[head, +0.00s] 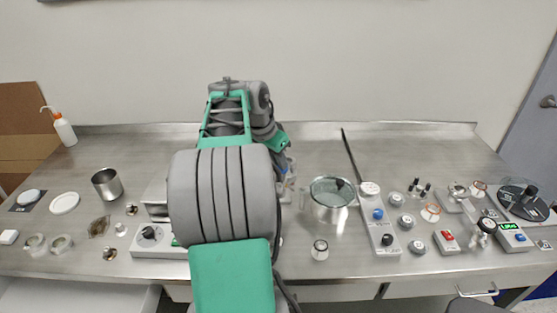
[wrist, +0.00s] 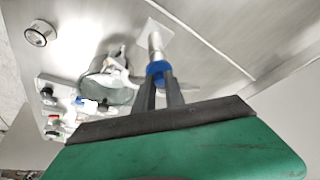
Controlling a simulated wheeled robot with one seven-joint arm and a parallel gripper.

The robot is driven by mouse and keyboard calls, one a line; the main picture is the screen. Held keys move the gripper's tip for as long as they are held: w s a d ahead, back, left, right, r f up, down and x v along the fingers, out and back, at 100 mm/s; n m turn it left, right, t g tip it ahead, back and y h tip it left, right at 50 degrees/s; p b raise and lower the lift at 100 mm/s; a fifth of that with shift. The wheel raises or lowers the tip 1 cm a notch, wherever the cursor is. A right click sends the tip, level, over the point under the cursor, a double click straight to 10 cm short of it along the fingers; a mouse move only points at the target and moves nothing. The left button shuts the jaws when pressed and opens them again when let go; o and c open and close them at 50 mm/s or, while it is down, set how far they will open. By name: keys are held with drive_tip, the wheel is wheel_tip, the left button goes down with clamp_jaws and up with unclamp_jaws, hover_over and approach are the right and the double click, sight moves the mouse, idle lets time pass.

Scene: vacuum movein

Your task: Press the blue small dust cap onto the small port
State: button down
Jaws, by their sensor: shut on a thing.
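In the wrist view my gripper (wrist: 160,82) is shut on the blue small dust cap (wrist: 158,70), held at the fingertips. A silver cylindrical stub (wrist: 155,43) that looks like the small port lies in line with the cap, at a pale square plate. The cap overlaps the stub's near end. I cannot tell whether it touches or is seated on it. In the head view my arm hides the cap, the port and most of my gripper.
A clear-lidded metal pot (head: 331,205) stands right of my arm, beside a grey box with knobs (head: 382,232). Several small fittings lie farther right. A steel cup (head: 107,184) and a white disc (head: 65,203) are at left.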

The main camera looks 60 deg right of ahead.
drive_tip(key=shift+f, duration=0.35)
idle(0.4)
drive_tip(key=c, duration=1.3)
unclamp_jaws()
drive_tip(key=v, duration=0.8)
drive_tip(key=shift+s+d+p, duration=0.1)
drive_tip(key=shift+p, duration=0.2)
